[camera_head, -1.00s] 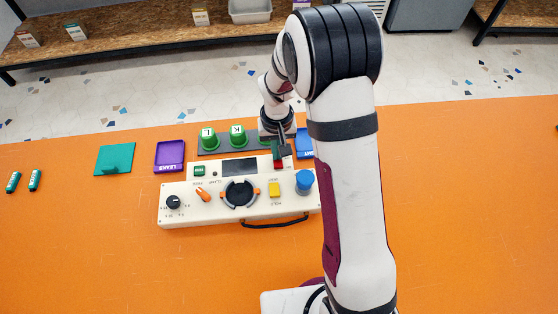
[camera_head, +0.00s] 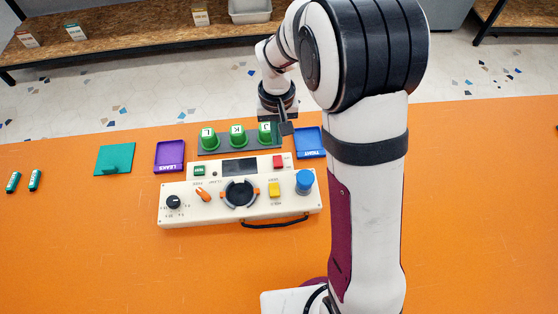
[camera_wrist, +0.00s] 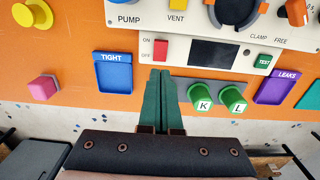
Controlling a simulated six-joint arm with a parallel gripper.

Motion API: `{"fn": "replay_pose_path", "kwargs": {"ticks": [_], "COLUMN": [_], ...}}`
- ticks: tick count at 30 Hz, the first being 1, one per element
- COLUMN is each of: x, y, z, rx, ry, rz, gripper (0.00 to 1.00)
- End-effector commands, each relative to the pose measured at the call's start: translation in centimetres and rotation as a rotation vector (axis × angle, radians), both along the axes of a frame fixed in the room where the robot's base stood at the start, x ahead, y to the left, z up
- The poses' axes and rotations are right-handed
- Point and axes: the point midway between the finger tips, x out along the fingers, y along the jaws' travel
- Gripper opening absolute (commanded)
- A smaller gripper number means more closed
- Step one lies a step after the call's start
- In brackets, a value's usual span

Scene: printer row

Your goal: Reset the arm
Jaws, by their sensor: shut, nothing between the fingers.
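My gripper (camera_head: 286,129) is shut and empty. It hangs above the far edge of the white control panel (camera_head: 215,213), close to the right-hand green cup-shaped piece (camera_head: 265,134). In the wrist view its dark green fingers (camera_wrist: 159,75) lie together, pointing at the panel's red on/off button (camera_wrist: 160,49). The button also shows clear in the head view (camera_head: 279,161). The green pieces marked K (camera_wrist: 200,97) and L (camera_wrist: 233,98) stand beside the fingers; the third is hidden in this view.
The blue TIGHT tray (camera_head: 310,143) and purple LEAKS tray (camera_head: 170,155) look empty. A pink block (camera_wrist: 43,87) shows in the wrist view. The orange table's front left is clear.

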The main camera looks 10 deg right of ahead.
Motion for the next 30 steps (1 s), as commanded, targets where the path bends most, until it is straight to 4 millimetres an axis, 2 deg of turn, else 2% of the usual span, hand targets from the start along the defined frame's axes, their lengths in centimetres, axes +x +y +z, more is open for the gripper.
{"fn": "replay_pose_path", "kwargs": {"ticks": [6,8,9,11,12,14,15,18,21,24,30], "x": [-0.1,-0.7,-1.9,-4.8,-7.5,-11.8,-14.6,-20.6,-24.1,-25.5,-25.6], "y": [0.0,-0.2,-0.6,-1.3,-1.8,-2.3,-2.5,-2.5,-2.2,-2.1,-2.1], "z": [0.1,1.0,2.4,5.3,7.2,9.4,10.4,11.3,11.3,11.1,11.1], "rx": [0.000,0.004,0.011,0.026,0.040,0.063,0.079,0.115,0.140,0.150,0.151], "ry": [0.000,0.000,-0.002,0.000,0.006,0.016,0.023,0.040,0.053,0.059,0.060], "rz": [-0.002,-0.019,-0.046,-0.110,-0.162,-0.242,-0.293,-0.395,-0.459,-0.484,-0.485], "gripper": [0.00,0.00,0.00,0.00,0.00,0.00,0.00,0.00,0.00,0.00,0.00]}}
